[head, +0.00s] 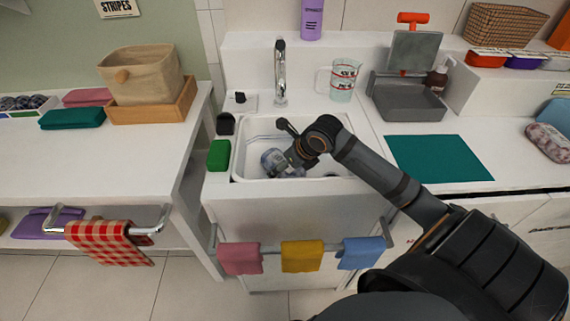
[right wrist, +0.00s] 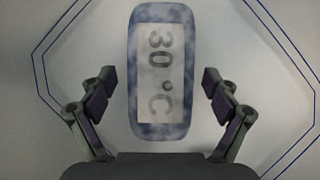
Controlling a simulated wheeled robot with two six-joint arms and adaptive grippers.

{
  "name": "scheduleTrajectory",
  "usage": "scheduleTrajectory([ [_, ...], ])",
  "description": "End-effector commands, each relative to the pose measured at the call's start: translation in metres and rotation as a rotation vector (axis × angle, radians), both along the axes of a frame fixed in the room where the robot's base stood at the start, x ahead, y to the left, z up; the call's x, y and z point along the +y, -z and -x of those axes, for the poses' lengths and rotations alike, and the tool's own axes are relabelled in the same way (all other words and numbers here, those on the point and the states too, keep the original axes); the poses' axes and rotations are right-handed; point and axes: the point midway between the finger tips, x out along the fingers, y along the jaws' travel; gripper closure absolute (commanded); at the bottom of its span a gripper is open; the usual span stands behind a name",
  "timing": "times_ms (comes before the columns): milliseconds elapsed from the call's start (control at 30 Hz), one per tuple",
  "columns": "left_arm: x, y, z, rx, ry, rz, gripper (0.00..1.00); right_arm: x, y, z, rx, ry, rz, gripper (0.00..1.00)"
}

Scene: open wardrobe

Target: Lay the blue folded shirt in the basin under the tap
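A blue-and-white mottled folded shirt (head: 272,160) lies in the white basin (head: 258,124) under the grey tap (head: 281,75). My right arm partly covers it in the head view. In the right wrist view the shirt (right wrist: 158,129) lies on the basin floor, with a pale label reading "30 °C". My right gripper (head: 294,158) is over the basin, low above the shirt. Its fingers (right wrist: 159,88) are spread on either side of the shirt, with a gap on both sides. My left gripper is not in view.
A green block (head: 219,155) stands at the basin's left rim. A measuring jug (head: 343,80) and a grey rack (head: 408,95) stand behind and right. A teal mat (head: 440,158) lies bare on the right counter. Cloths hang on a front rail (head: 272,250).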

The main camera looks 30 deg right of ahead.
Motion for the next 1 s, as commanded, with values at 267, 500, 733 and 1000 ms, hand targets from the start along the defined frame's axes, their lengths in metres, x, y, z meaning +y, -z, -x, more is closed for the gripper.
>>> scheduleTrajectory([
  [267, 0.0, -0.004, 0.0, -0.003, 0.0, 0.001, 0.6, 0.0, -0.004, 0.0, 0.0, 0.0, 0.0, 0.11],
  [500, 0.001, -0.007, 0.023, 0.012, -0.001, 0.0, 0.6, -0.006, -0.028, 0.014, -0.001, -0.003, 0.012, 0.11],
  [733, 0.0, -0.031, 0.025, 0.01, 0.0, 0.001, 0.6, -0.01, -0.051, 0.027, -0.001, 0.002, 0.014, 0.11],
  [1000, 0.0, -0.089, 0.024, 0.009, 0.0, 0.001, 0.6, -0.012, -0.082, 0.043, 0.004, 0.005, 0.009, 0.11],
])
